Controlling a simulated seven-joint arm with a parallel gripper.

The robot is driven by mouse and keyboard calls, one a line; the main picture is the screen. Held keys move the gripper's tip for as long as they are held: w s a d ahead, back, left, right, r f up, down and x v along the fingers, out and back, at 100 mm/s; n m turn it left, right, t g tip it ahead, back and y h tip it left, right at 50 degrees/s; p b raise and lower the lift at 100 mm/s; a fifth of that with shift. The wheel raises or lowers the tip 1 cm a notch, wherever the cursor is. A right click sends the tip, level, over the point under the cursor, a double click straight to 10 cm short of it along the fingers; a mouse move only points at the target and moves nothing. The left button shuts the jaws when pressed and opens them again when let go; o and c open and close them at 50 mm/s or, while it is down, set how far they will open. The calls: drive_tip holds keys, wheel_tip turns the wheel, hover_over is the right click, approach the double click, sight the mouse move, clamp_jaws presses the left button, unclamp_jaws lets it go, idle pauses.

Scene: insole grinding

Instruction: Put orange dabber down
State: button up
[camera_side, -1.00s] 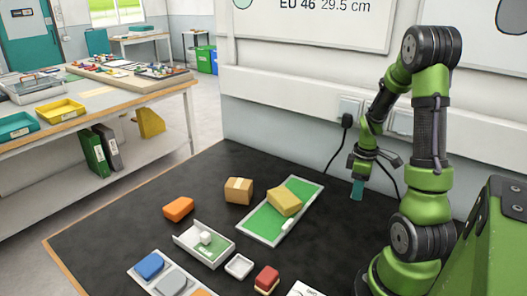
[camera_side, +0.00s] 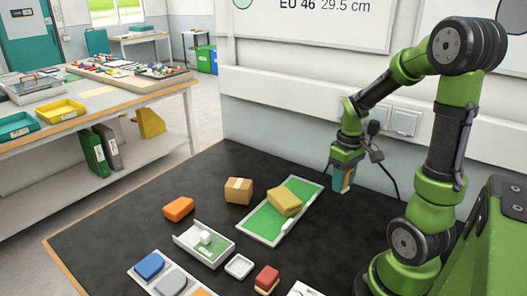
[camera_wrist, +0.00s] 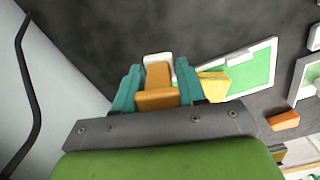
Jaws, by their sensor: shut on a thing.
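My gripper (camera_side: 343,181) is above the black table near the wall, to the right of the green board. Its teal fingers are shut on the orange dabber (camera_wrist: 158,80), which is clear of the table. In the wrist view the dabber sits between the fingers (camera_wrist: 158,92), with a white end beyond them. In the side view only a small orange part of it (camera_side: 346,182) shows between the fingers.
A yellow block (camera_side: 285,202) lies on the white-rimmed green board (camera_side: 262,225). A cardboard box (camera_side: 238,190), an orange block (camera_side: 179,209), an open white tray (camera_side: 190,240), a small white dish (camera_side: 239,266) and a red block (camera_side: 266,277) stand nearby. A compartment tray (camera_side: 137,274) is at the front.

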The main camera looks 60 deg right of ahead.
drive_tip(key=w+a+r+n, duration=0.1)
drive_tip(key=w+a+r, duration=0.3)
drive_tip(key=w+a, duration=0.4)
drive_tip(key=w+a+r+n, duration=0.2)
drive_tip(key=w+a, duration=0.5)
drive_tip(key=a, duration=0.4)
drive_tip(key=shift+w+r, duration=0.4)
drive_tip(key=shift+r, duration=0.45)
drive_tip(key=shift+d, duration=0.1)
drive_tip(key=n, duration=1.8)
approach(282, 261)
drive_tip(key=shift+f, duration=3)
